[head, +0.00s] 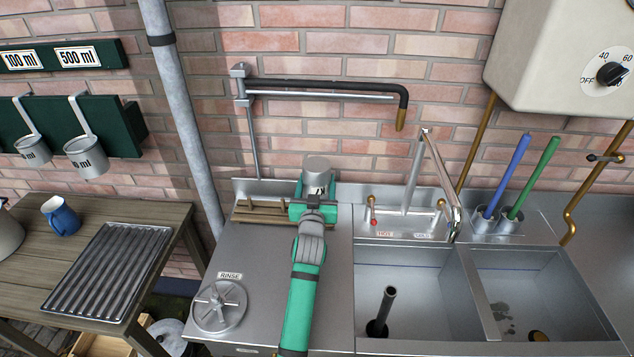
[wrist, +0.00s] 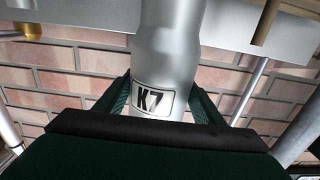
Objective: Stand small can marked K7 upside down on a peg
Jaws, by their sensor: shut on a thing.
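The small can marked K7 (head: 318,165) is a grey metal can held up above the back of the steel counter. A flat round end of it faces up in the head view. My gripper (head: 314,204) is shut on it from the front. In the wrist view the can (wrist: 165,50) sits between the two fingers, with its K7 label readable near them. A low wooden rack (head: 262,213) with short uprights stands on the counter behind and left of my gripper. My arm and gripper hide part of it, and I cannot make out every peg.
A black-sleeved swing pipe (head: 330,87) sticks out from the wall above and behind the can. A rinse fitting (head: 218,306) is at the counter's front left. Sink basins (head: 410,290) and a tall tap (head: 440,170) are to the right. The counter's left middle is clear.

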